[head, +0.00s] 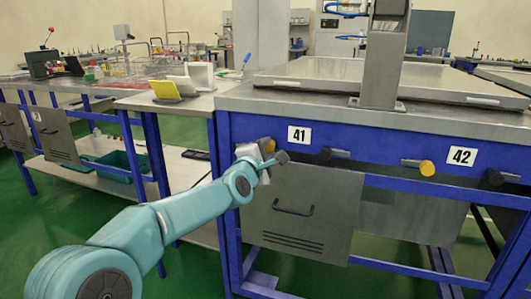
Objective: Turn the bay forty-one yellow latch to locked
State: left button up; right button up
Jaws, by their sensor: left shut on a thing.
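The yellow latch (268,145) of bay forty-one is on the blue front rail, left of and below the white "41" label (299,135). My left gripper (265,158) is at this latch and shut on it. The gripper covers most of the latch, so its exact angle is hidden. My left arm reaches in from the lower left. My right gripper is not in view.
A black knob (326,154) sits right of the 41 label. Another yellow latch (426,168) is left of the "42" label (461,156). A grey drawer panel (296,212) with a handle hangs below my gripper.

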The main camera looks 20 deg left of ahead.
pick_arm(q)
jog(key=o, duration=1.1)
jog(key=shift+c, duration=0.2)
jog(key=shift+s, duration=0.1)
jog(key=s, duration=1.6)
jog(key=shift+a, duration=0.25)
jog(key=shift+a, duration=0.15)
